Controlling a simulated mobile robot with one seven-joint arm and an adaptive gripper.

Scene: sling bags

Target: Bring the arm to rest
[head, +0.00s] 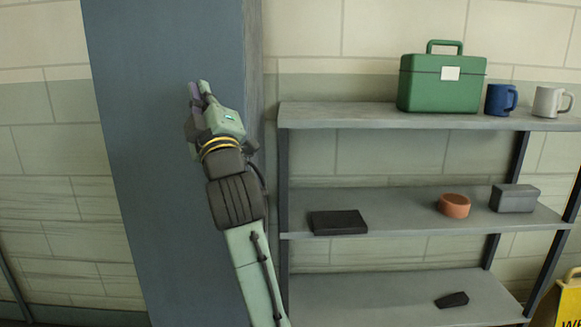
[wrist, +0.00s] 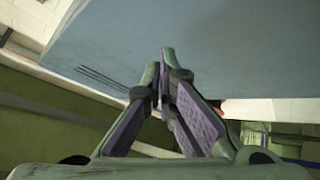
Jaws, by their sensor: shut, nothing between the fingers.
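My arm reaches up from the lower middle of the head view, in front of a tall blue-grey cabinet or pillar (head: 150,130). My gripper (head: 198,88) is at the upper end of the arm, left of the shelf unit. In the wrist view my gripper (wrist: 163,65) has its purple-padded fingers together at the tips, with nothing between them. The blue-grey surface (wrist: 235,50) fills much of that view beyond the fingers. I cannot tell how far the fingertips are from it.
A grey shelf unit (head: 385,110) stands at the right. It bears a green box (head: 440,95), a blue mug (head: 496,104), a white mug (head: 545,102), a dark flat box (head: 338,222), an orange round thing (head: 453,206) and a grey case (head: 514,199). A yellow sign (head: 568,300) stands lower right.

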